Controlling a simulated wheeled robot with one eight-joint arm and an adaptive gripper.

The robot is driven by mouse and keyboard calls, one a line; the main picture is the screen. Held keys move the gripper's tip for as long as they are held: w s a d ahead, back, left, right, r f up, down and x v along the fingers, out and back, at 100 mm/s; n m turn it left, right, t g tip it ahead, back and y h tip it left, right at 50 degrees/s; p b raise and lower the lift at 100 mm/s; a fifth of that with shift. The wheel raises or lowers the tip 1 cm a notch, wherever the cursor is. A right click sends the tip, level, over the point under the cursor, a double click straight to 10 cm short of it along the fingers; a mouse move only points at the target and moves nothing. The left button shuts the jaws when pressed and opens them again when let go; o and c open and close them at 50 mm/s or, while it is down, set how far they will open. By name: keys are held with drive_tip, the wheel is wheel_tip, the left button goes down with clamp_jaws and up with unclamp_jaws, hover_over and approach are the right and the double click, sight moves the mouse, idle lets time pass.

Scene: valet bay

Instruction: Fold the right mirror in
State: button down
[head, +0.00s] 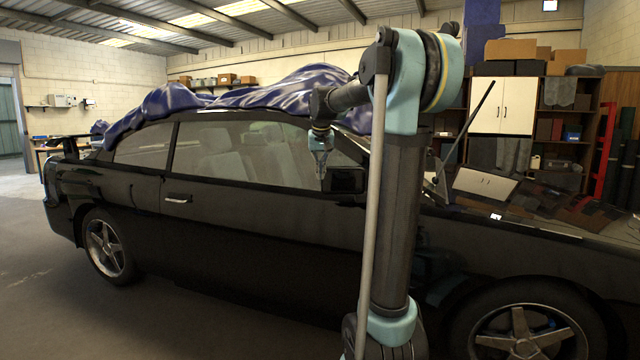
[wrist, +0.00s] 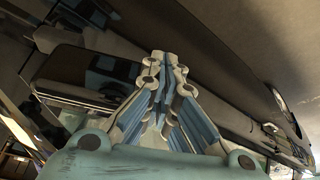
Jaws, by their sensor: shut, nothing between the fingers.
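The black car (head: 240,230) stands side-on with its right side toward me. Its right mirror (head: 347,180) is a dark housing at the front of the side window, partly hidden behind my arm. It also shows in the wrist view as a dark, glossy housing (wrist: 95,62) at the upper left. My gripper (head: 321,175) points down just left of the mirror in the head view. In the wrist view my gripper (wrist: 163,60) is shut and empty, its tips beside the mirror housing. I cannot tell whether they touch it.
A blue cover (head: 240,97) lies bunched over the car's roof. A raised wiper arm (head: 465,130) sticks up at the windscreen. Shelves and a white cabinet (head: 503,105) stand behind. The floor (head: 60,290) at the left is clear.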

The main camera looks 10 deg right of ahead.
drive_tip(key=shift+v, duration=2.2)
drive_tip(key=shift+a+f, duration=0.1)
drive_tip(key=shift+a, duration=0.05)
drive_tip(key=s+d+f+g, duration=0.1)
drive_tip(key=s+d+f, duration=0.1)
drive_tip(key=s+f, duration=1.4)
drive_tip(key=s+d+f+n+g, duration=0.1)
drive_tip(key=s+d+f, duration=0.2)
drive_tip(key=s+f, duration=1.4)
drive_tip(key=s, duration=0.6)
drive_tip(key=shift+s+d+f, duration=0.25)
drive_tip(key=shift+s+d, duration=0.05)
drive_tip(key=shift+s, duration=0.1)
